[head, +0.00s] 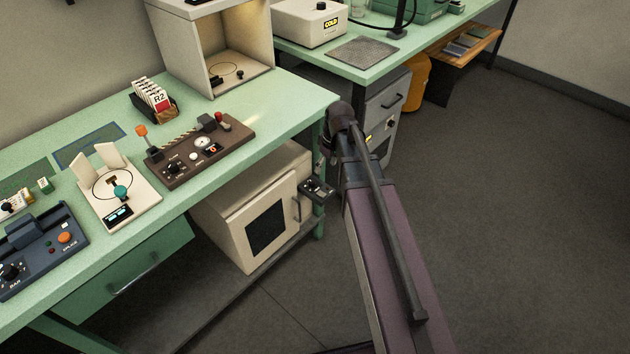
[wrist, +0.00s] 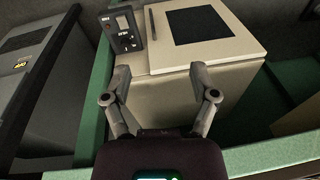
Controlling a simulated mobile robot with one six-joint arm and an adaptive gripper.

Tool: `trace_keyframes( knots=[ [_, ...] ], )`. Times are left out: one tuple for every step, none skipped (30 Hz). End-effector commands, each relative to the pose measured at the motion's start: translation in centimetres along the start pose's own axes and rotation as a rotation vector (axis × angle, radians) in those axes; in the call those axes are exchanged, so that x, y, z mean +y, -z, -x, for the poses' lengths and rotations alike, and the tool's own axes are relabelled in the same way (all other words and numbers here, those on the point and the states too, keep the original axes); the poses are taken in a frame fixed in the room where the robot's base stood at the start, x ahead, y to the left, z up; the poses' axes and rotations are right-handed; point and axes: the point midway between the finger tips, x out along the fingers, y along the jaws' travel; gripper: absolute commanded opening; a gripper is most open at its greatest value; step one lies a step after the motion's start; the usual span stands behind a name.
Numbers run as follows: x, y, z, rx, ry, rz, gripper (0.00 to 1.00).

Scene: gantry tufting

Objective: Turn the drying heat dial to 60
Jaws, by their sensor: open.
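The cream drying cabinet (head: 240,215) stands under the green bench in the head view, with a dark window in its door. It also shows in the wrist view (wrist: 180,100). A dark control panel (head: 317,188) sits beside the door handle. In the wrist view the panel (wrist: 122,30) carries a small black dial (wrist: 127,42) with white markings, too small to read. My gripper (wrist: 160,75) is open and empty, its fingers spread apart in front of the cabinet. The dial lies beyond the left finger, apart from it. The head view does not show my fingers clearly.
The green bench (head: 285,105) overhangs the cabinet. Its top holds a brown control board (head: 210,160) and a cream winder plate (head: 135,205). A grey drawer unit (head: 385,105) stands behind my arm. The floor (head: 510,200) at right is clear.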

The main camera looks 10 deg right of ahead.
Motion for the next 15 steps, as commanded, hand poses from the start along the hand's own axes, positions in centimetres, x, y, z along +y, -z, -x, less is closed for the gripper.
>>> trace_keyframes(
  knots=[
    [0.6, 0.4, -1.5, 0.013, -0.007, -0.004, 0.76],
    [0.9, 0.7, -1.9, 0.021, -0.011, -0.006, 0.76],
    [1.3, 1.1, -2.6, 0.034, -0.017, -0.010, 0.76],
    [1.6, 1.4, -3.2, 0.044, -0.022, -0.013, 0.76],
    [1.9, 1.6, -3.7, 0.054, -0.027, -0.016, 0.76],
    [2.3, 2.1, -4.4, 0.069, -0.034, -0.021, 0.76],
    [2.7, 2.4, -5.0, 0.079, -0.039, -0.024, 0.76],
    [3.0, 2.7, -5.5, 0.091, -0.045, -0.028, 0.76],
    [3.5, 3.1, -6.2, 0.105, -0.052, -0.032, 0.76],
    [3.8, 3.5, -6.7, 0.116, -0.058, -0.035, 0.76],
    [4.1, 3.8, -7.2, 0.127, -0.064, -0.038, 0.76],
    [4.5, 4.2, -7.9, 0.141, -0.071, -0.042, 0.76],
    [4.9, 4.5, -8.4, 0.153, -0.077, -0.046, 0.76],
    [5.2, 4.8, -8.9, 0.163, -0.082, -0.049, 0.76],
    [5.7, 5.2, -9.5, 0.178, -0.089, -0.054, 0.76]
  ],
)
